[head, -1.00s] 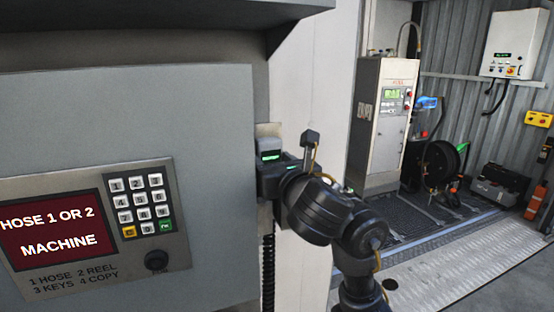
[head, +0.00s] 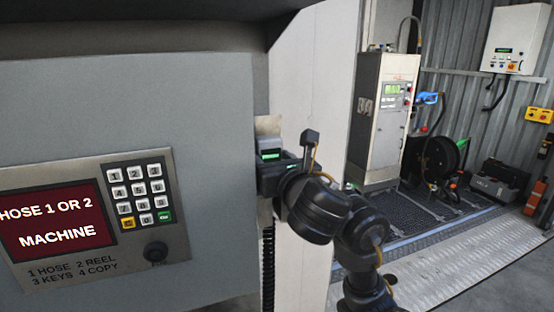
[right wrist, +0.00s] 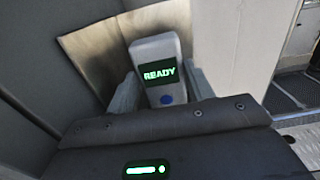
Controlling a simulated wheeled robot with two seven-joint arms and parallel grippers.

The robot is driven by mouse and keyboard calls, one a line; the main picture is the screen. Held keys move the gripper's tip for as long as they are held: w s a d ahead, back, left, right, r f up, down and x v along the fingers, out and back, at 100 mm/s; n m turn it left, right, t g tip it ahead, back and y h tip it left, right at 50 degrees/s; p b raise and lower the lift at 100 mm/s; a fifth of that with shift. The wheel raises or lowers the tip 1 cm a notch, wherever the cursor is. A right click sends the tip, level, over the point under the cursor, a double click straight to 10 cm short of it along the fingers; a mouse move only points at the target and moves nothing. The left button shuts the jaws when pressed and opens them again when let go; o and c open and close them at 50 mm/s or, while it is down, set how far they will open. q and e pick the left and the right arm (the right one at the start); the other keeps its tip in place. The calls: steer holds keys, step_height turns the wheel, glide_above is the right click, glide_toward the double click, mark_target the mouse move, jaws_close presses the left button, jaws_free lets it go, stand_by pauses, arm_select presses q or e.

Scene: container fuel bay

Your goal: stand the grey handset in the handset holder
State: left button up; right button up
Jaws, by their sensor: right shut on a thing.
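The grey handset (right wrist: 154,55) stands nearly upright in the right wrist view, with a lit READY screen and a blue button. Its top also shows in the head view (head: 269,141), beside the grey machine's right edge. My right gripper (right wrist: 163,88) is shut on the handset, one finger on each side. The gripper body hides the handset's lower end. A pale metal plate (right wrist: 92,50) stands close behind the handset and may be part of the handset holder. I cannot tell whether the handset is seated or held above it. My left gripper is not in view.
The grey machine (head: 220,150), with a keypad (head: 140,195) and a red screen (head: 58,220), fills the left. A black coiled cord (head: 268,265) hangs below my right gripper. A pump cabinet (head: 380,110) and a hose reel (head: 438,158) stand farther back.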

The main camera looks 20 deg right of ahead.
steer(key=shift+f, duration=0.1)
steer(key=shift+f, duration=0.35)
steer(key=o, duration=1.1)
steer(key=shift+o, duration=0.8)
